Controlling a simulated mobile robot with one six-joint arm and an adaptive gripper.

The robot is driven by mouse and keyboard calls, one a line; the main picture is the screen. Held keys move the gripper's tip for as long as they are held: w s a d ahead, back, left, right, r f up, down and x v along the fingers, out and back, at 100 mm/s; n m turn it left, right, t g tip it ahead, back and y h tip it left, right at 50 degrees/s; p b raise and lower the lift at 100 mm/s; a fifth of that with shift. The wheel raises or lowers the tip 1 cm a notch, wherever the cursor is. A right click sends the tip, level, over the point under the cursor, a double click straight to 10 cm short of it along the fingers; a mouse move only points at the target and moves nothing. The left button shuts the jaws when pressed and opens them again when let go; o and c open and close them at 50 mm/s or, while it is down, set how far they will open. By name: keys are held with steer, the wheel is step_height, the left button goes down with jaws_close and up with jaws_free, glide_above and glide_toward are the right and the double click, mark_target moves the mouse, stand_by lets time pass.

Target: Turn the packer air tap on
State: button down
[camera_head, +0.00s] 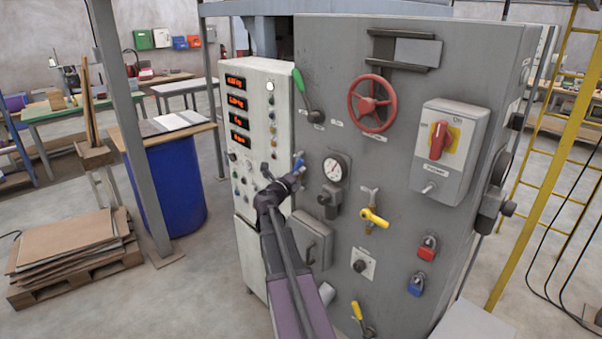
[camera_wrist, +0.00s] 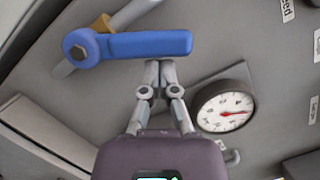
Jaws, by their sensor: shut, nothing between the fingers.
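A tap with a blue lever (camera_wrist: 150,45) shows close up in the wrist view. The lever lies across the picture and sits at an angle to the grey pipe (camera_wrist: 133,13) behind it. A brass body (camera_wrist: 101,23) shows behind its pivot. My gripper (camera_wrist: 160,66) is shut and empty, its fingertips at the lower edge of the lever; I cannot tell whether they touch it. In the head view the blue lever (camera_head: 298,161) is small and partly hidden by my gripper (camera_head: 296,175). No readable label shows which tap this is.
A pressure gauge (camera_wrist: 224,106) is close at the right of my gripper. The grey panel also carries a green lever (camera_head: 298,80), a red handwheel (camera_head: 371,103), a yellow-handled tap (camera_head: 374,217), a red rotary switch (camera_head: 439,140) and a grey box (camera_head: 312,240) near my arm.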

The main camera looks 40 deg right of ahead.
steer(key=shift+w+r+p, duration=0.3)
steer(key=shift+r, duration=0.05)
stand_by(0.3)
steer(key=shift+w+r+p, duration=0.3)
steer(key=shift+p, duration=0.05)
steer(key=shift+w+r+p, duration=0.35)
steer(key=shift+w, duration=0.35)
steer(key=shift+s+a, duration=0.1)
steer(key=shift+s, duration=0.35)
steer(key=s+a, duration=0.5)
steer(key=a, duration=0.4)
steer(key=shift+s+a, duration=0.25)
steer(key=shift+s, duration=0.05)
